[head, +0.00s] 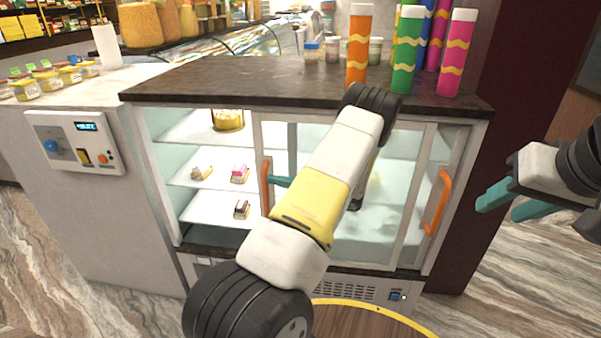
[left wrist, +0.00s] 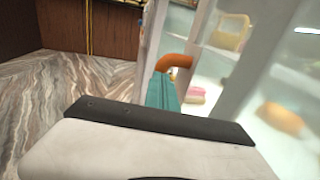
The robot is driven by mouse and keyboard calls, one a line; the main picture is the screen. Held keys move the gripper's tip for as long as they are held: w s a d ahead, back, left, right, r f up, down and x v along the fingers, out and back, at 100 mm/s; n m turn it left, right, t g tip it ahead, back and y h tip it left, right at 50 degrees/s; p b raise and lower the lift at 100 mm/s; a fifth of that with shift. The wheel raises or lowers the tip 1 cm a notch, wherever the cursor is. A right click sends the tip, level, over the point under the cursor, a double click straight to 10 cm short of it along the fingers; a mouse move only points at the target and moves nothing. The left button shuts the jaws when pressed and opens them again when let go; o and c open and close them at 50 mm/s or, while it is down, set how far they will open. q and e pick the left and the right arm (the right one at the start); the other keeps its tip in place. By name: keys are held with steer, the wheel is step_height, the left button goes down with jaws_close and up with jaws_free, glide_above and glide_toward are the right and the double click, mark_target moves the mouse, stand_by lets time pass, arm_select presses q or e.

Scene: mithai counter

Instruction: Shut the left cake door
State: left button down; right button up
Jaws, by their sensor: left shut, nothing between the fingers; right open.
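The glass-fronted cake cabinet (head: 300,92) stands under a dark counter top. The left cake door, with its orange handle (head: 266,187), is slid to the right, and the left part of the front looks open. My left gripper (head: 279,182) is shut and empty, its teal fingertips right beside that handle on its right side; whether they touch is unclear. My left arm hides much of the door. The left wrist view shows the handle (left wrist: 175,62) just beyond the teal fingers (left wrist: 162,92). My right gripper (head: 508,204) is open and empty, right of the cabinet.
A second orange handle (head: 437,203) is at the right side of the front. Small cakes (head: 240,174) sit on the shelves inside. Coloured tubes (head: 405,50) stand on the counter top. A control box (head: 74,142) is on the left panel.

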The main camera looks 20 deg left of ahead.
arm_select(q)
steer(key=s+a, duration=0.3)
steer(key=a, duration=1)
steer(key=s+a, duration=0.3)
steer(key=a, duration=1)
steer(key=s+a, duration=0.3)
steer(key=a, duration=1.1)
steer(key=shift+s, duration=0.4)
steer(key=shift+a+r, duration=0.15)
steer(key=shift+r, duration=0.1)
steer(key=d, duration=1.4)
steer(key=shift+w+d+f, duration=0.3)
steer(key=shift+w, duration=0.05)
